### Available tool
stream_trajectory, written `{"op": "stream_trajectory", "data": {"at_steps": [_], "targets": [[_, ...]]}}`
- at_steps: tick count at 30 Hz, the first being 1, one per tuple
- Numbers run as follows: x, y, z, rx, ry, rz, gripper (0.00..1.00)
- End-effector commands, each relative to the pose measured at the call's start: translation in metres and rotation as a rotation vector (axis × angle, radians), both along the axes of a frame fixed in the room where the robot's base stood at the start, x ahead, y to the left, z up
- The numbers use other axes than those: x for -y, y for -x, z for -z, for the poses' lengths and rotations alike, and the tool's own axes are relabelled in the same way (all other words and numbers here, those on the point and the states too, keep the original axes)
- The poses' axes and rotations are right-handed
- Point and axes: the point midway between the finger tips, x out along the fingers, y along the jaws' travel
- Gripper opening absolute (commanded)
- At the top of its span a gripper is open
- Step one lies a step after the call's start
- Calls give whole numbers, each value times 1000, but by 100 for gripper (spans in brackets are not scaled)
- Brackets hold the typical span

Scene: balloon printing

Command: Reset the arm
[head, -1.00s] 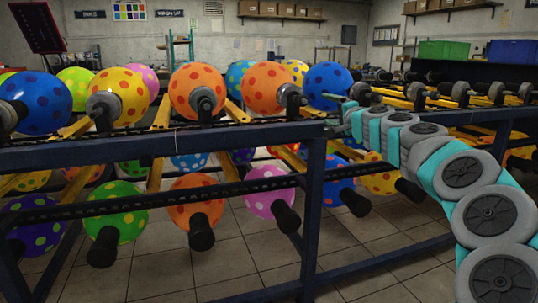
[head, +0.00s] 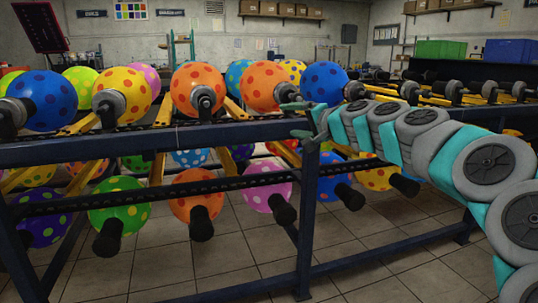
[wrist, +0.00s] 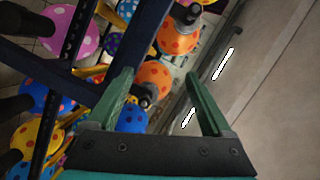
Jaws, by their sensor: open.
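My gripper (head: 292,120) is at the front blue rail of the balloon rack, in front of an orange balloon with red dots (head: 264,86). Its fingers are apart with nothing between them. In the wrist view, my gripper (wrist: 158,75) shows two green fingers spread wide, with orange dotted balloons (wrist: 153,78) beyond them. My teal and grey arm stretches from the right edge of the head view to the rack. A blue dotted balloon (head: 325,84) is just to the right of the gripper, behind the arm's line. I cannot tell whether the gripper touches the rail.
The rack's dark blue rail (head: 120,151) runs across the view. Several dotted balloons sit on black holders above and below it, including a green one (head: 119,217). Empty holders (head: 450,90) stand at right. The tiled floor (head: 390,230) below is open.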

Motion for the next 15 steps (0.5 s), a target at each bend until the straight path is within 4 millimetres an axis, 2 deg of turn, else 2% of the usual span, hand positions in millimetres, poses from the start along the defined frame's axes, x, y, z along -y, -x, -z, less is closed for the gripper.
{"op": "stream_trajectory", "data": {"at_steps": [2,5,8,11,15], "targets": [[-22,27,8,-18,67,-67,84],[-52,72,31,-59,185,-170,84],[-74,127,68,-125,328,-277,84],[-81,182,111,-207,471,-366,84],[-67,256,172,-346,659,-460,84]]}}
